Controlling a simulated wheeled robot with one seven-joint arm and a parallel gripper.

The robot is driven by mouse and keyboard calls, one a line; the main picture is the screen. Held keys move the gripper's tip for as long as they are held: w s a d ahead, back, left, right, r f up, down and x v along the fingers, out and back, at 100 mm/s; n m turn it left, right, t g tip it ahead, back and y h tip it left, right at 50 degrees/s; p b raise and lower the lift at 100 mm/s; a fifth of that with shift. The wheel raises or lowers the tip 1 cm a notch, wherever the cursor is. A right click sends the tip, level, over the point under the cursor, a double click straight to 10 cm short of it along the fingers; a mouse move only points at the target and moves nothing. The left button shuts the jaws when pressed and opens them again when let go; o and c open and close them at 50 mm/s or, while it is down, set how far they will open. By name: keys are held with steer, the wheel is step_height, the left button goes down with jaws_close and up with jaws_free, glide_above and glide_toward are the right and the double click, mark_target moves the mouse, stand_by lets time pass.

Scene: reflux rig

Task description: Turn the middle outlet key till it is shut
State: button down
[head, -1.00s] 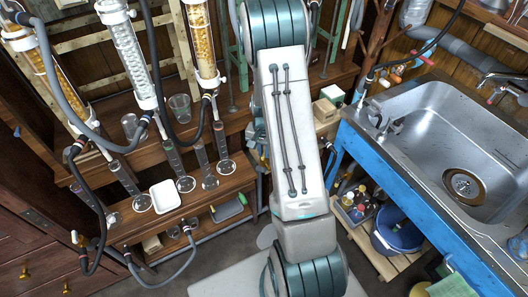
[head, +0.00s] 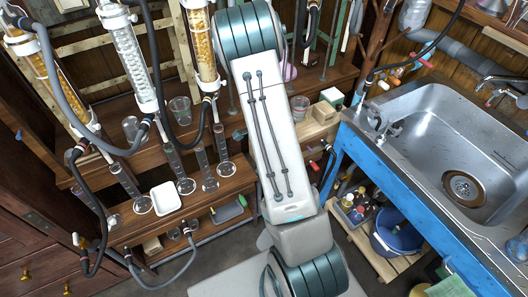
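My gripper is not in view; my arm rises from the bottom centre and leaves the picture at the top.
A steel sink (head: 430,125) in a blue frame fills the right. Glass cylinders (head: 205,172) and a white tray (head: 166,198) stand on the wooden shelf at the left. A blue bucket (head: 395,238) is below the sink. A wooden box (head: 322,114) stands behind my arm.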

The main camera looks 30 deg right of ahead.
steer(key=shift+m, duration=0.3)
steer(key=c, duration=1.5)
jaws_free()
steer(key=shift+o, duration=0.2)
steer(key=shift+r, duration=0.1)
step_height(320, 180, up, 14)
steer(key=p, duration=0.2)
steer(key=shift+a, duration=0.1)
